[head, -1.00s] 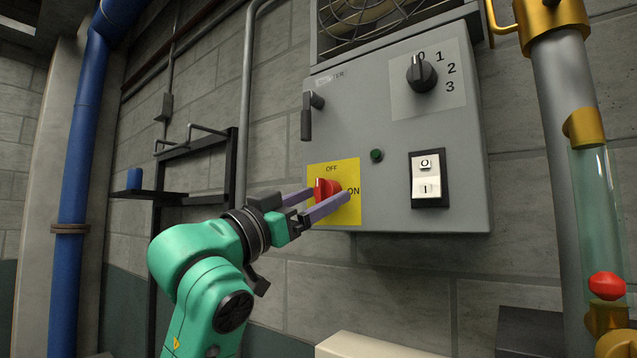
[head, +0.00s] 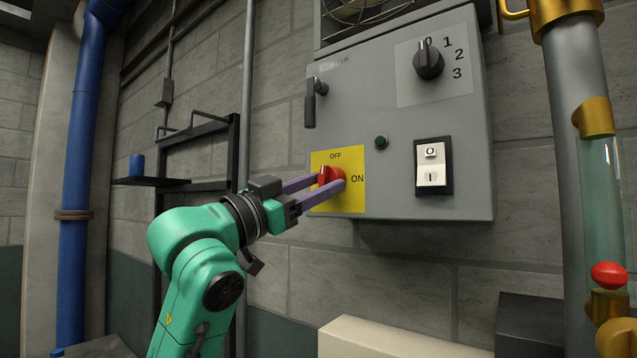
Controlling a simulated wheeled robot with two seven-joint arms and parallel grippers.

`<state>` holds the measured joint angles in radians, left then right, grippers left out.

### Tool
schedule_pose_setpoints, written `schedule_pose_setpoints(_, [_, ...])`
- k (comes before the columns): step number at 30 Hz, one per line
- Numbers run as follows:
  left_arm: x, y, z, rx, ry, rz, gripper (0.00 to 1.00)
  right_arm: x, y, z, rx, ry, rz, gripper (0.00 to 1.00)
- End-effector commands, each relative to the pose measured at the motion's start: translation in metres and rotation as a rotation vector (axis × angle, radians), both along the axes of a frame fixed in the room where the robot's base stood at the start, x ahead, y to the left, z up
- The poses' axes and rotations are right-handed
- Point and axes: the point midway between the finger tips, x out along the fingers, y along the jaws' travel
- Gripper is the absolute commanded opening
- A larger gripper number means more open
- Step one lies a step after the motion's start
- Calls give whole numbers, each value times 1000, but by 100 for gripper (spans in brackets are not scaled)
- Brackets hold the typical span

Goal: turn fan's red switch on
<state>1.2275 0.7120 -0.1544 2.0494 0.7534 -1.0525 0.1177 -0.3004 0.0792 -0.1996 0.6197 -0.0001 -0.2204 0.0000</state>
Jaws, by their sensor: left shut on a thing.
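The fan's red switch (head: 330,175) is a rotary knob on a yellow plate (head: 350,198) marked OFF at the top and ON at the right. The plate is at the lower left of the grey control box (head: 385,110). My left gripper (head: 330,183) has its two purple fingers on either side of the red knob and is shut on it. The fingers hide part of the knob, and I cannot tell its exact angle. My right gripper is not in view.
The box also carries a black dial (head: 428,62), a black lever (head: 311,105), a green button (head: 381,142) and a white rocker switch (head: 432,165). A glass tube (head: 601,215) stands at right and a blue pipe (head: 78,190) at left.

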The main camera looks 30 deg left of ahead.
Motion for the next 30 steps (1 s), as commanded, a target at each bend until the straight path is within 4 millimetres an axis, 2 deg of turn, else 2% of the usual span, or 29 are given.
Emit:
schedule_pose_setpoints(19, [0,6,10,575,-80,2,0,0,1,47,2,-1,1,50])
schedule_pose_setpoints(30, [0,7,12,921,-133,1,0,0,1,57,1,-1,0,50])
